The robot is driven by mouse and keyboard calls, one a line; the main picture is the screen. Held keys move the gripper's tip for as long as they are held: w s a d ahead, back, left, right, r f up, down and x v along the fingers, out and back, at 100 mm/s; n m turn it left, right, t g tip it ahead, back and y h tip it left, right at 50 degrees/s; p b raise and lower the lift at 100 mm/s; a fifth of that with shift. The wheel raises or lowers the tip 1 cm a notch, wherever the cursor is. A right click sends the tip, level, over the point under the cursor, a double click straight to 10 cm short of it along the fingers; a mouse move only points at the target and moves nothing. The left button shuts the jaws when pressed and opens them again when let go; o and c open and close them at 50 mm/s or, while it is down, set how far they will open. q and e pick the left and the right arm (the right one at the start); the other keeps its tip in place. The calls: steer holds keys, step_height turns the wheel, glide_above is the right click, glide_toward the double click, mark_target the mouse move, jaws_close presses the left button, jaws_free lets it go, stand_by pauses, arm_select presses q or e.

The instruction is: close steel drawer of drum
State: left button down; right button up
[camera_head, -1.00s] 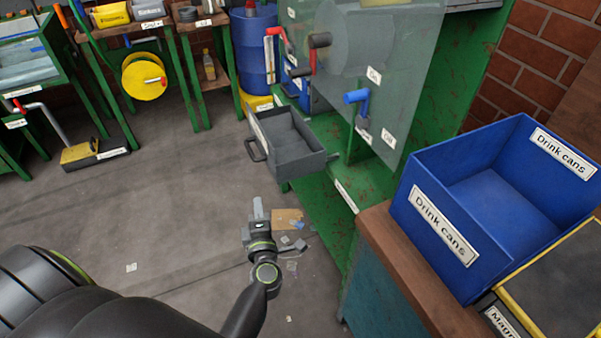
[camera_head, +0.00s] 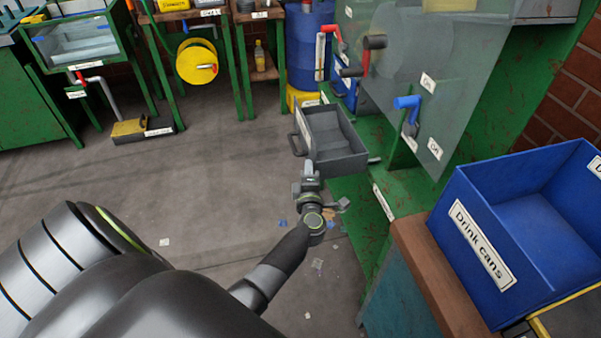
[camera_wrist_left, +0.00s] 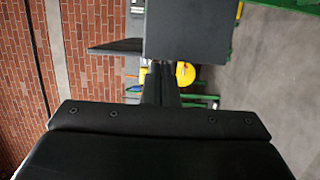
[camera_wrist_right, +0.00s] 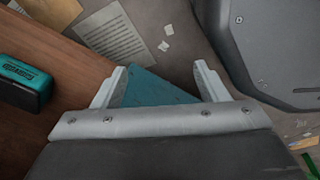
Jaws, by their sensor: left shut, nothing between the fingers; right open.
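The steel drawer (camera_head: 336,141) is a grey open-topped box pulled out from the green drum machine (camera_head: 420,75), with its handle (camera_head: 298,145) on the left side. My left gripper (camera_head: 309,169) is shut and empty, just in front of the drawer's near corner. In the left wrist view a grey panel (camera_wrist_left: 187,32), likely the drawer, stands ahead of the fingers (camera_wrist_left: 161,80); I cannot tell if they touch. My right gripper is outside the head view. In the right wrist view it (camera_wrist_right: 160,82) is open and empty.
A blue drink cans bin (camera_head: 482,243) stands on a wooden bench (camera_head: 425,265) at the right. Blue and red crank handles (camera_head: 407,102) stick out above the drawer. A blue barrel (camera_head: 308,45) stands behind.

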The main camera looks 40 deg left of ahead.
mark_target(357, 159)
stand_by(0.3)
arm_select(q)
steer(key=w+d+b, duration=0.1)
steer(key=w+d, duration=0.1)
steer(key=w, duration=0.1)
steer(key=w+d+b, duration=0.2)
steer(key=w+d, duration=0.1)
steer(key=w+d+b, duration=0.1)
steer(key=w+d, duration=0.2)
steer(key=w, duration=0.1)
steer(key=shift+d+f, duration=0.2)
steer(key=shift+d, duration=0.05)
steer(key=shift+w+d+r+b, duration=0.15)
steer(key=shift+w+d+b, duration=0.2)
steer(key=shift+w, duration=0.1)
arm_select(e)
steer(key=w+f, duration=0.2)
steer(key=f, duration=0.1)
steer(key=shift+d+f, duration=0.1)
steer(key=shift+d, duration=0.05)
arm_select(q)
steer(key=shift+r, duration=0.15)
